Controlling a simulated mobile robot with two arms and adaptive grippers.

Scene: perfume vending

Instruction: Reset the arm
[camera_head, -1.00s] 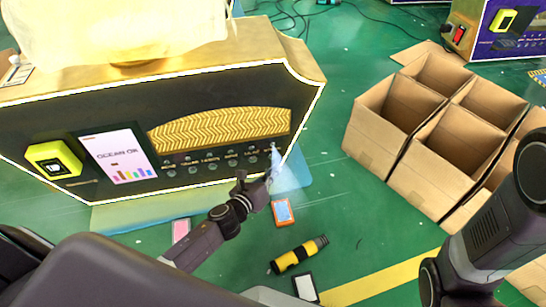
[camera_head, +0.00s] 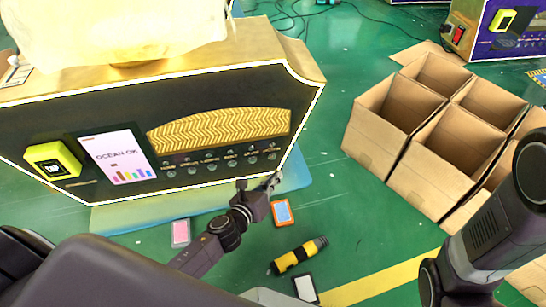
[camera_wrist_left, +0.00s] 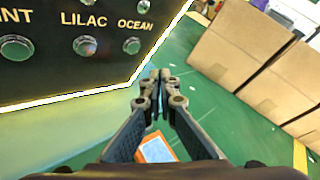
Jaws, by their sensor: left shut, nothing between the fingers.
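My left gripper (camera_head: 274,181) is in front of the lower right corner of the perfume machine (camera_head: 85,115). Its fingers are together and empty, and they look apart from the machine front. The left wrist view shows the shut fingertips (camera_wrist_left: 160,76) just right of the round button under the word OCEAN (camera_wrist_left: 131,46). The button marked LILAC (camera_wrist_left: 85,46) is further left. The machine's screen (camera_head: 117,156) reads OCEAN and shows coloured bars. Part of my right arm is at the right edge of the head view, but its gripper is out of view.
Open cardboard boxes (camera_head: 372,128) stand on the green floor at the right. An orange-framed card (camera_head: 282,213), a pink card (camera_head: 181,233), a yellow and black cylinder (camera_head: 299,255) and a dark-framed card (camera_head: 305,288) lie below. A purple machine (camera_head: 510,40) stands at the far right.

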